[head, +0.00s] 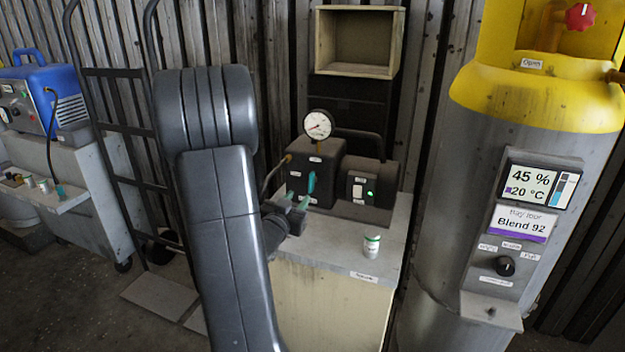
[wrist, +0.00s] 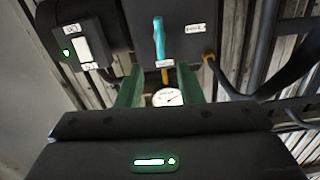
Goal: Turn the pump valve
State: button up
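The pump is a dark box (head: 322,160) on a bench, with a round white gauge (head: 318,124) on top. Its valve is a teal lever (head: 311,182) on the front face, standing about upright. The lever also shows at the top middle of the wrist view (wrist: 158,36), where the scene looks upside down and the gauge (wrist: 167,98) shows low between the fingers. My gripper (head: 294,203) is just in front of the pump, left of and below the lever in the head view. Its green fingers (wrist: 158,88) are apart with nothing between them. I see no contact with the lever.
A switch box (head: 361,184) with a green light adjoins the pump at the right. A small white-green can (head: 371,245) stands on the bench top (head: 330,255). A large tank (head: 470,180) stands at the right, a hand truck (head: 120,130) at the left. My arm hides part of the bench.

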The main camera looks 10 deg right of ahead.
aim_at(310, 182)
jog(key=x, duration=1.1)
jog(key=shift+d, duration=0.1)
grip_shut()
